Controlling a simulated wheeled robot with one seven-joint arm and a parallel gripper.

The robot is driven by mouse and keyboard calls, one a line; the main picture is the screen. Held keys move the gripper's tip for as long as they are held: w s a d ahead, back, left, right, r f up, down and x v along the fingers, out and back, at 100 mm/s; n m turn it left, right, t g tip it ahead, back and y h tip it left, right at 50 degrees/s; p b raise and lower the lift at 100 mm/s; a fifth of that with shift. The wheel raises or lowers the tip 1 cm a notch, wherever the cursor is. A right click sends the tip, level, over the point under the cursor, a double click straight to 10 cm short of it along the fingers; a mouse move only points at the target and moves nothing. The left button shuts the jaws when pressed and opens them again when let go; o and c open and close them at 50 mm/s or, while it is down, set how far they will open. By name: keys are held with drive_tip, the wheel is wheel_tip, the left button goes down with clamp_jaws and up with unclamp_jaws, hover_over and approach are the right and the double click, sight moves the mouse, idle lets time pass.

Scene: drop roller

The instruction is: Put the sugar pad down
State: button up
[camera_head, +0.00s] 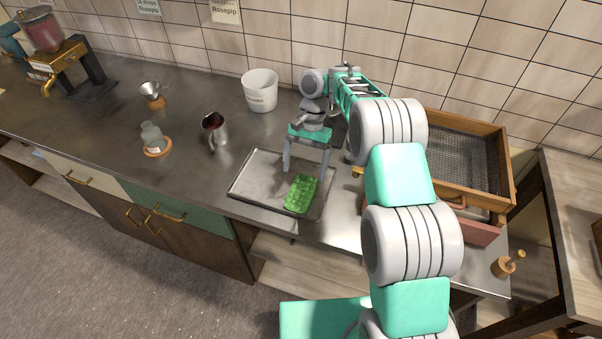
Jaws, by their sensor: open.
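A green, bumpy rectangular pad (301,194), which looks like the sugar pad, lies on a shallow metal tray (252,185) near the counter's front edge. It sits toward the tray's right front part. My gripper (305,174) points down over the tray with its two fingers spread apart. The fingertips are just behind the pad in the picture, and nothing is between them. I cannot tell how high the fingertips are above the tray.
A white bucket (260,91), a metal jug (215,130), a glass bottle (152,136) and a funnel (152,90) stand to the left. A wooden-framed mesh box (505,165) stands at right. Bare counter lies behind the tray.

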drive_tip(key=shift+w+d+r, duration=0.1)
drive_tip(key=shift+w+r, duration=0.05)
drive_tip(key=shift+r, duration=0.45)
drive_tip(key=s+d+r+n+t, duration=0.15)
drive_tip(key=s+r, duration=0.25)
drive_tip(key=r, duration=0.4)
drive_tip(key=s+d+r+n+t, duration=0.1)
drive_tip(key=s+r+t, duration=0.2)
drive_tip(key=r, duration=0.6)
drive_tip(key=s+d+r+n+t+h, duration=0.1)
drive_tip(key=s+d+t, duration=0.3)
drive_tip(key=s+d, duration=0.4)
drive_tip(key=s+n, duration=0.1)
drive_tip(key=s, duration=0.4)
drive_tip(key=shift+t+h, duration=0.35)
drive_tip(key=shift+h, duration=0.05)
